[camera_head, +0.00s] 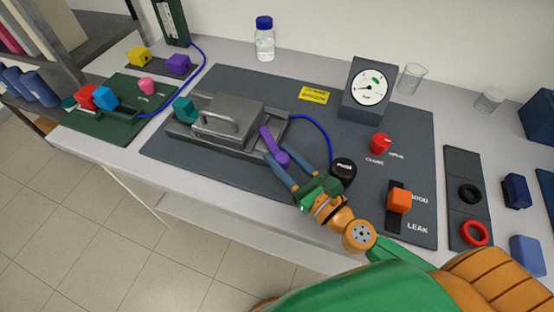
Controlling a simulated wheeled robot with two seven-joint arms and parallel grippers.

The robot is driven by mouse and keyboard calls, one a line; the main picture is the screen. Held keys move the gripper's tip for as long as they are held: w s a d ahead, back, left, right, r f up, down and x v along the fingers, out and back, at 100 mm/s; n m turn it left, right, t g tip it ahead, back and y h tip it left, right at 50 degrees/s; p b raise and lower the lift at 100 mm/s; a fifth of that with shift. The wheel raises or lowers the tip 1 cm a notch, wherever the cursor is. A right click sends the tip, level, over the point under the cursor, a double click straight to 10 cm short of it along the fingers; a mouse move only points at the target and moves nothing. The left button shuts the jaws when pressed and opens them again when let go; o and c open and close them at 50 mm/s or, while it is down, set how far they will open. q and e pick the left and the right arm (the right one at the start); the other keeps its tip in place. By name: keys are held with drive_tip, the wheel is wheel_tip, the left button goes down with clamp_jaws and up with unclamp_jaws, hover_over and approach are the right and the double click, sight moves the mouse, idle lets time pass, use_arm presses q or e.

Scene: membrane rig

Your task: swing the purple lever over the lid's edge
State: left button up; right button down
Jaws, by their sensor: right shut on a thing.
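The purple lever (268,139) stands at the right end of the metal rig, beside the closed grey lid (228,118) with its bar handle (219,124). My right gripper (284,157) reaches in from the lower right and is shut on the lower part of the purple lever. The lever leans up and to the left from the jaws. Its exact contact with the fingers is partly hidden. A teal lever (184,108) sits at the rig's left end. My left gripper is not in view.
A black knob (343,168) stands close to the right of my gripper. A gauge (370,86), a red knob (381,143) and an orange switch (399,201) are on the dark mat (420,145). A blue hose (318,124) runs near the lever. A bottle (265,40) stands behind.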

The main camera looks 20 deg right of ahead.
drive_tip(key=shift+d+n+y, duration=0.15)
drive_tip(key=shift+n+y, duration=0.15)
drive_tip(key=shift+y, duration=0.2)
drive_tip(key=c, duration=0.8)
unclamp_jaws()
drive_tip(key=o, duration=0.3)
drive_tip(key=shift+o, duration=0.2)
drive_tip(key=shift+w+a, duration=0.1)
drive_tip(key=shift+a, duration=0.2)
